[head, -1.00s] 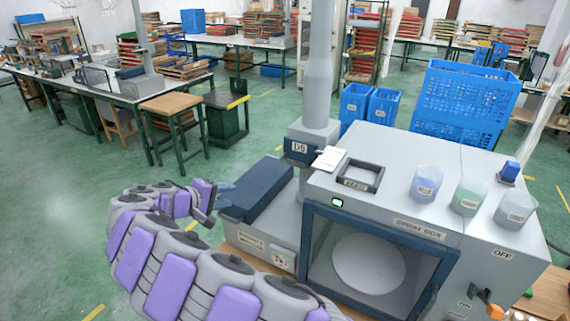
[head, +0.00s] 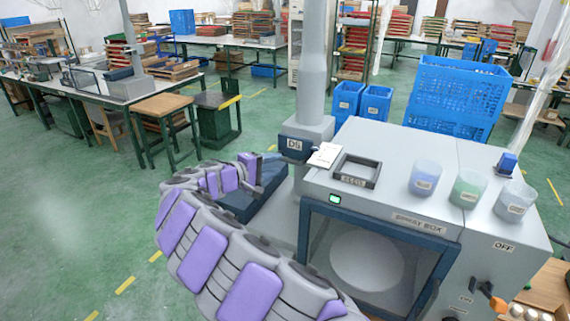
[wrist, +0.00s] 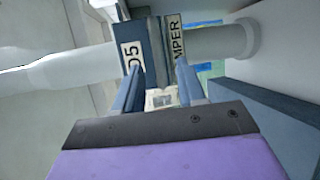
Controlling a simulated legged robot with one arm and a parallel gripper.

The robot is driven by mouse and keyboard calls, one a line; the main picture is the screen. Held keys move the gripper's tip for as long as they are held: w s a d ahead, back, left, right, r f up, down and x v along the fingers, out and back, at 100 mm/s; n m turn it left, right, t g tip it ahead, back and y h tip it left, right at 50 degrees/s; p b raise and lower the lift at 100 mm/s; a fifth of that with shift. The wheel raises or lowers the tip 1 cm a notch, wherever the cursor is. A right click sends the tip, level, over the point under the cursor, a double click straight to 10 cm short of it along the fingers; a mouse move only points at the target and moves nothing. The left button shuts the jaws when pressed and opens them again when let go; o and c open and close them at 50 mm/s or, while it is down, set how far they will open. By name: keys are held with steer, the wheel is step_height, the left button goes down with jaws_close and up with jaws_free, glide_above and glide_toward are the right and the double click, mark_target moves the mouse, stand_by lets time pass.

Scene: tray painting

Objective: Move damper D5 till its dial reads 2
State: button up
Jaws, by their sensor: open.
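Damper D5 is a dark blue block (head: 306,142) around the grey vertical duct in the head view, with a white D5 label on its front. In the wrist view the block (wrist: 152,45) is close ahead and looks turned on its side, with labels reading D5 and a cut-off "MPER". My gripper (wrist: 162,82) is open, its two blue fingers pointing at the block, with nothing gripped. In the head view my gripper (head: 268,160) is left of the block, partly hidden by my wrist. A pale part (wrist: 161,98) shows between the fingers; I cannot tell what it is. No dial reading is legible.
A white card (head: 325,155) lies beside the damper. The grey spray box (head: 400,160) stands to the right, with a dark open frame (head: 357,171) and several cups on top. A dark blue box (head: 238,204) lies under my gripper. The duct (head: 312,70) rises above.

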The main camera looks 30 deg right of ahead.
mark_target(288, 161)
steer(key=x, duration=0.6)
steer(key=shift+s+d, duration=0.15)
steer(key=shift+s, duration=0.05)
steer(key=shift+a+r, duration=0.1)
steer(key=shift+a, duration=0.3)
steer(key=shift+c, duration=0.3)
steer(key=shift+d, duration=0.2)
steer(key=c, duration=0.5)
jaws_close()
